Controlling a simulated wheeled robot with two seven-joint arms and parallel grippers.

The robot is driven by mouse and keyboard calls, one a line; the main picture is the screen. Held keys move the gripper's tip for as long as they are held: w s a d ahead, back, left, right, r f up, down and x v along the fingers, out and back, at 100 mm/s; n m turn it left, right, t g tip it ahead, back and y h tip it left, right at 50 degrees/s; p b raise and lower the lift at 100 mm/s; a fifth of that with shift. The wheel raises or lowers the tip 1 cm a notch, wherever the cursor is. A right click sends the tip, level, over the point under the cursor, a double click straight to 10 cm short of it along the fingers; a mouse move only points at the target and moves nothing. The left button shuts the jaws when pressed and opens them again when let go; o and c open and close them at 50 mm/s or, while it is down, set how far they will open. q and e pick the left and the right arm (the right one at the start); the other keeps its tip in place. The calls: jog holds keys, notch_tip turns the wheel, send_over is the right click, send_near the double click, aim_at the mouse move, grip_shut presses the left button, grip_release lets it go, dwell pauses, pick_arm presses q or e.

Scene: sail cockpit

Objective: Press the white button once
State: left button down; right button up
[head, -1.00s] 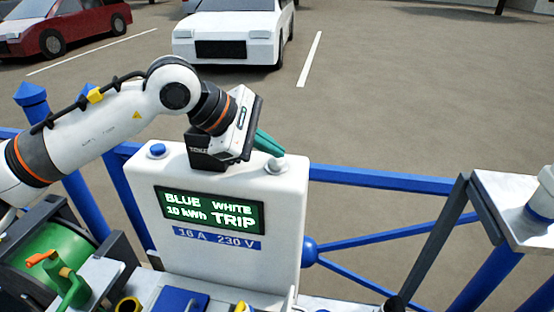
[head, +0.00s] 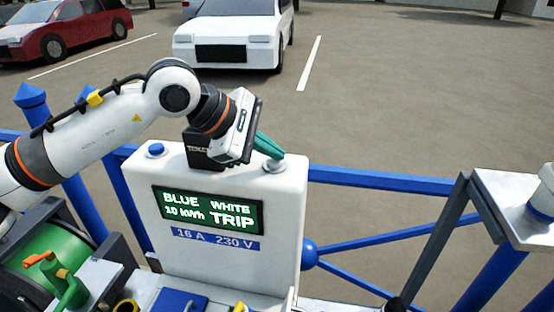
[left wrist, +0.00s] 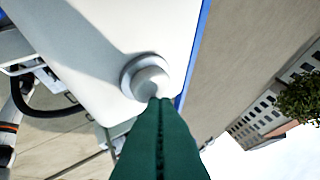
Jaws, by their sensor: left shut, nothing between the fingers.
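The white button (head: 275,165) sits at the right end of the top of a white power box (head: 285,225). In the left wrist view the button (left wrist: 146,78) is a pale round cap in a grey ring. My left gripper (head: 281,155) is shut and empty, its green fingertips right at the button. In the left wrist view the tips (left wrist: 160,102) overlap the cap's lower edge; I cannot tell whether they touch or press it. A blue button (head: 156,150) sits at the box's left end. The display (head: 208,209) reads "BLUE 10 kWh" and "WHITE TRIP". My right gripper is not in view.
Blue railings (head: 390,180) run behind and right of the box. A green reel (head: 45,255) and a green tap with an orange handle (head: 68,280) stand at lower left. A white shelf (head: 500,205) is at right. Parked cars are beyond.

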pick_arm(q)
jog(key=shift+a+f+b, duration=0.1)
jog(key=shift+f+b, duration=0.25)
jog(key=shift+f, duration=0.3)
dwell(0.5)
jog(key=shift+w+a+r+p, duration=0.15)
jog(key=shift+w+r+p, duration=0.1)
jog(key=shift+r, duration=0.3)
jog(key=shift+w+a+r+p, duration=0.15)
jog(key=shift+w+r, duration=0.1)
jog(key=shift+r, duration=0.25)
jog(key=shift+r, duration=0.2)
jog(key=shift+w+a+r+p, duration=0.15)
jog(key=shift+r+p, duration=0.25)
jog(key=shift+r, duration=0.2)
notch_tip(320, 180, up, 4)
jog(key=shift+f+p, duration=0.25)
jog(key=shift+p, duration=0.5)
